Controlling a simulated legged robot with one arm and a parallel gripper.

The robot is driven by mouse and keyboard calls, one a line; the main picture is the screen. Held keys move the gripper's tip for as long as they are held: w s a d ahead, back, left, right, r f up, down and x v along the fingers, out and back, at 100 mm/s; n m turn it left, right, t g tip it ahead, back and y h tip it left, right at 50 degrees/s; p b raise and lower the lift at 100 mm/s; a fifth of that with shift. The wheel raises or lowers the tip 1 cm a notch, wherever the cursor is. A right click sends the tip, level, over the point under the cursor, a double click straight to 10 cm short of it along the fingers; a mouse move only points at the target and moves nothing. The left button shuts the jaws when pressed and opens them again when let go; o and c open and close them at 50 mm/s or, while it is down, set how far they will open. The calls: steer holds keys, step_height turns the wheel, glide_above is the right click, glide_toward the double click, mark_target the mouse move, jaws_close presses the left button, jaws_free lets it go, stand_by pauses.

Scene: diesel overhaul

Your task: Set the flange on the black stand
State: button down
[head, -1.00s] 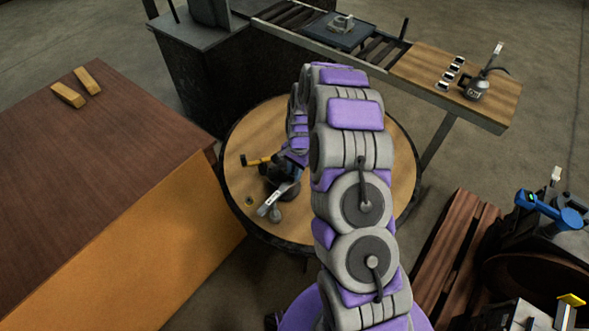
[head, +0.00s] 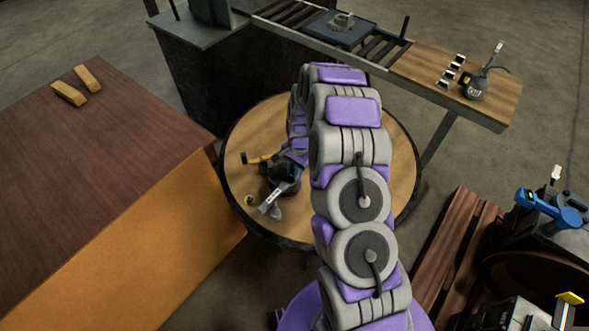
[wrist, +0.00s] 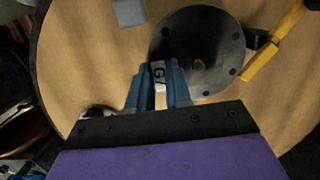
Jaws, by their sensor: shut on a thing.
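The flange (wrist: 222,62), a dark grey disc with small holes around its rim and a brownish spot at its middle, shows in the wrist view over the round table. My gripper (wrist: 160,78) has its blue jaws at the disc's near edge, shut on it, with a white label marked "G" between them. In the head view my arm bends down to the table, and my gripper (head: 285,172) is dark and partly hidden there. I cannot tell the black stand apart from the dark shapes around the gripper, nor whether the flange touches it.
The round wooden table (head: 235,178) also holds a yellow-handled tool (head: 262,158) close to the gripper and a small ring (head: 248,200). A brown-topped cabinet (head: 100,150) stands left. A conveyor with a blue tray (head: 322,30) lies behind; an oil can (head: 476,90) stands right of it.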

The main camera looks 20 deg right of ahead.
steer(key=c, duration=1)
jaws_free()
steer(key=shift+o, duration=0.6)
steer(key=o, duration=0.3)
steer(key=shift+r, duration=0.1)
steer(key=shift+r+p, duration=1.45)
steer(key=shift+r, duration=2.95)
